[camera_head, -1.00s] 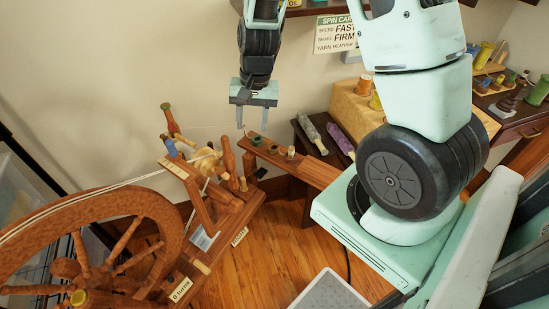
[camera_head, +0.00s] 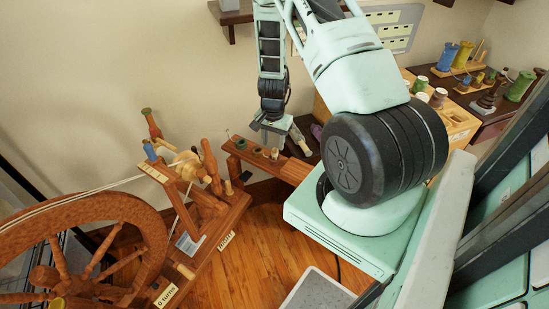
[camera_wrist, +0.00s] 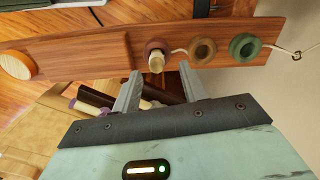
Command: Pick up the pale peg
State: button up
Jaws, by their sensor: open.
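The pale peg (camera_wrist: 156,62) stands in a dark brown ring on a reddish wooden plank (camera_wrist: 90,50), in the wrist view. In the head view the peg (camera_head: 274,153) shows small on the plank (camera_head: 290,172), just below my gripper. My gripper (camera_wrist: 160,72) is open and empty. In the wrist view the peg's end appears between the two fingertips, near their line. I cannot tell how much height separates the fingertips from the peg. In the head view my gripper (camera_head: 271,135) hangs over the plank.
A brown ring (camera_wrist: 202,51) and a green ring (camera_wrist: 244,46) sit on the plank beside the peg, with thread running past them. A pale round knob (camera_wrist: 15,65) is at the plank's other end. A spinning wheel (camera_head: 100,215) stands left. Rolls lie on a dark shelf behind.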

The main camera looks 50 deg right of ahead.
aim_at(275, 149)
jog(key=f, duration=0.5)
jog(key=shift+s+d, duration=0.1)
jog(key=shift+s, duration=0.1)
jog(key=shift+r, duration=0.1)
grip_shut()
notch_tip(275, 149, up, 10)
dwell(0.4)
